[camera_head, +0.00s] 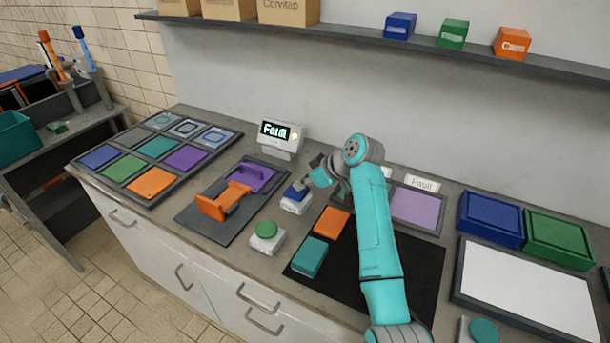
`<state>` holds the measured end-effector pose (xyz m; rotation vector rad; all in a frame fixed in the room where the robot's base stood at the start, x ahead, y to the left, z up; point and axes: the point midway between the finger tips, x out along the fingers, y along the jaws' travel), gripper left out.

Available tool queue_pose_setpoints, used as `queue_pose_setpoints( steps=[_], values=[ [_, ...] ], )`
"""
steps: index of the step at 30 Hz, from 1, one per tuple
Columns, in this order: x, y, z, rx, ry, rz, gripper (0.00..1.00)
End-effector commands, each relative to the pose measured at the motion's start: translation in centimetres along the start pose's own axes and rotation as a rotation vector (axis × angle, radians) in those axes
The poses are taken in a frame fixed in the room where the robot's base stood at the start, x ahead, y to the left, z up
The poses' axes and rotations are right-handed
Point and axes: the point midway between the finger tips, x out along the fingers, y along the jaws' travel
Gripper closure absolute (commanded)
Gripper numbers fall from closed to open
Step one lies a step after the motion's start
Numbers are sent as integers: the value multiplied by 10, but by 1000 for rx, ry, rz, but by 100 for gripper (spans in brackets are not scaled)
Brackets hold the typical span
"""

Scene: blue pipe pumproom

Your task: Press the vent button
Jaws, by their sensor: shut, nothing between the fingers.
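Two push buttons on pale bases stand on the grey counter: a blue button (293,193) and a round green button (266,229) nearer the front. I cannot read which is the vent button. My gripper (303,185) is shut and empty, with its tips pointing down left at the blue button's top. The tips look to be at or just above it; I cannot tell whether they touch. Part of the blue button is hidden behind the fingers.
A small display (281,136) with lit text stands behind the buttons. Left of them is an orange bracket (223,201) on a dark plate. A shelf (350,36) runs above.

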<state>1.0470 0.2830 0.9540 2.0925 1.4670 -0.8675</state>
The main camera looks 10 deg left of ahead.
Motion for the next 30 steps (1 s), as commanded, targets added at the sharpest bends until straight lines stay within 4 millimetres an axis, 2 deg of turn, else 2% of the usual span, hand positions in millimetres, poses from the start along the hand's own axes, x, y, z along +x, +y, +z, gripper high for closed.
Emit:
queue_pose_setpoints(
  steps=[14,21,30],
  values=[
    [5,0,5,0,0,1,100],
    [20,0,21,1,-1,-1,100],
    [21,0,22,3,-4,-2,100]
  ],
)
